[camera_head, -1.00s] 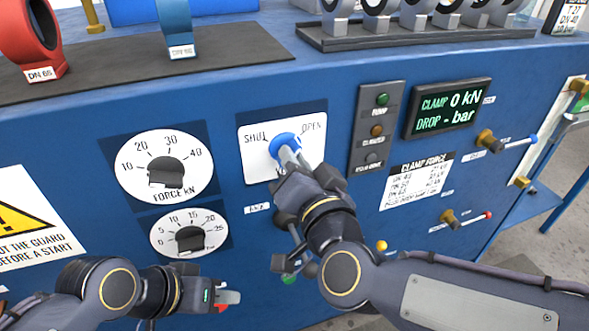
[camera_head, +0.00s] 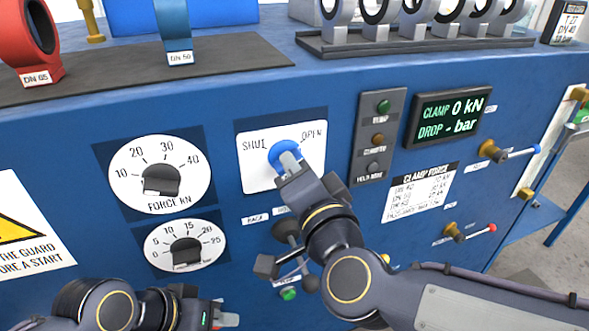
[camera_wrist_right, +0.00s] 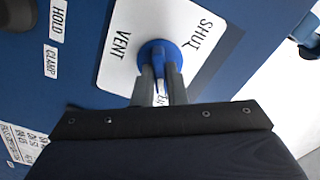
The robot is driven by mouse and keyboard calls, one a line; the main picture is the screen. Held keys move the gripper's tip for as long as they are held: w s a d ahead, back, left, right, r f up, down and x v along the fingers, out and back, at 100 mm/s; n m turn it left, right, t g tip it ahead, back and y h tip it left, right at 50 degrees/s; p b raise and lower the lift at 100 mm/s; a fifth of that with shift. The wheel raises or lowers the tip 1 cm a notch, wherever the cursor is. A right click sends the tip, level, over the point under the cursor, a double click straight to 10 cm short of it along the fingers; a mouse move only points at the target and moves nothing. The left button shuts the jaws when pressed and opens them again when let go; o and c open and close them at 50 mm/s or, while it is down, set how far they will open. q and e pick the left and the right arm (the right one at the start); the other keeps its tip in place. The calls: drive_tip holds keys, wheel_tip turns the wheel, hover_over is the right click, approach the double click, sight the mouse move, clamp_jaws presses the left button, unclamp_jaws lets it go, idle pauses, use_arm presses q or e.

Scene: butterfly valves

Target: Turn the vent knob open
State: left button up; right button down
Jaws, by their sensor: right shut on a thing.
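The vent knob is a round blue knob (camera_head: 285,148) on a white plate (camera_head: 260,178) marked SHUT at its left and OPEN at its right. My right gripper (camera_head: 289,160) is shut on the knob, its arm reaching up from the lower right. In the right wrist view the blue knob (camera_wrist_right: 158,50) sits between the two grey fingers (camera_wrist_right: 160,80), which partly cover it. The OPEN lettering is mostly hidden in that view. My left gripper (camera_head: 222,318) is low in the head view, away from the knob; its opening cannot be made out.
Two dials, force (camera_head: 160,175) and a smaller one (camera_head: 186,245), are left of the plate. A button strip (camera_head: 380,135) and a display (camera_head: 448,113) reading 0 kN are to its right. Two small levers (camera_head: 510,152) stick out at far right. Rings stand on top.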

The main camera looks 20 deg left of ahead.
drive_tip(key=shift+f, duration=0.1)
drive_tip(key=c, duration=1.5)
unclamp_jaws()
drive_tip(key=shift+o, duration=0.2)
drive_tip(key=p+v, duration=0.1)
drive_tip(key=v, duration=0.6)
drive_tip(key=shift+s+d+p, duration=0.25)
drive_tip(key=shift+s+p, duration=0.1)
drive_tip(key=shift+p, duration=0.05)
